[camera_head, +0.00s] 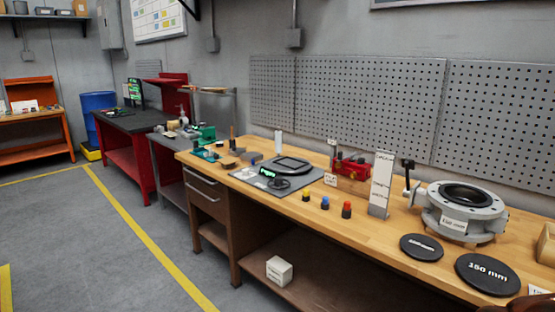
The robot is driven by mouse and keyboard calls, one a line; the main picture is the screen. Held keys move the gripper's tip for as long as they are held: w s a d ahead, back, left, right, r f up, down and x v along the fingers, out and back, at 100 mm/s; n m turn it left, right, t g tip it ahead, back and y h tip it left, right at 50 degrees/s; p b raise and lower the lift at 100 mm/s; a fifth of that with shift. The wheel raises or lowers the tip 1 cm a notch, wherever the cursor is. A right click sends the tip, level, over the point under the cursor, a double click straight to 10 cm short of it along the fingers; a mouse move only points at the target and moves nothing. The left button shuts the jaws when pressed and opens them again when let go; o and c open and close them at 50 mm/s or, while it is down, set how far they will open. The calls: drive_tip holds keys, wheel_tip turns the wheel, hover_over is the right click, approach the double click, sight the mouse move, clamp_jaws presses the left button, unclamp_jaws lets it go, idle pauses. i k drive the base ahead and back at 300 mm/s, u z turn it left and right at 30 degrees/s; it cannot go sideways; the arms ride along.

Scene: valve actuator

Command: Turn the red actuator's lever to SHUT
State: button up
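The red actuator (350,168) sits toward the back of the wooden workbench (300,212), left of a tall white label plate (381,183). It is small in the head view. A small dark upright part with a light top (332,146) stands at its left end; I cannot tell whether this is the lever or which way the lever points. A small white tag (330,179) stands in front of it, its print too small to read. My gripper is not recognisable in the view.
A grey flanged valve (464,208) with a side handle stands on the right. Black discs (487,274) lie before it. Yellow, blue and red-topped small pieces (325,203) stand in front of the actuator. A grey mat (302,184) lies left. Floor (120,240) at left is clear.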

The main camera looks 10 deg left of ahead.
sight(340, 154)
drive_tip(key=u, duration=0.55)
drive_tip(key=i, duration=0.9)
drive_tip(key=u, duration=0.25)
